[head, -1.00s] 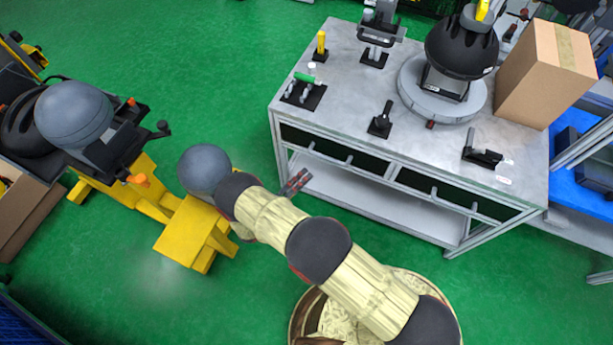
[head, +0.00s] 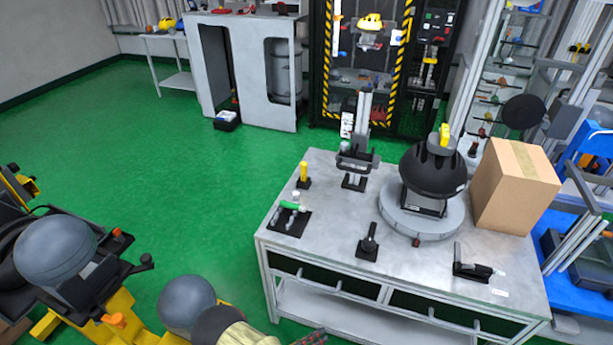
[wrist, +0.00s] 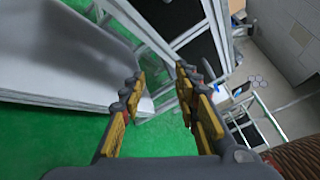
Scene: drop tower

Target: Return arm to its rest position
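My gripper (wrist: 158,80) is open and empty in the wrist view, its two yellow-and-grey fingers apart with nothing between them. Past the fingers are the green floor and the workbench's frame and grey lower shelf (wrist: 60,65). In the head view, a small dark and red part of my gripper (head: 312,338) shows at the bottom edge, low beside the front of the workbench (head: 330,240). Only a short stretch of my arm is visible there; the rest is below the picture.
The workbench carries a cardboard box (head: 505,190), a black helmet (head: 432,170) on a round grey base and small tools on stands. A yellow-framed machine (head: 115,310) is at lower left. A grey cabinet (head: 215,75) and a striped tower (head: 362,60) stand behind. Green floor (head: 130,150) is clear at left.

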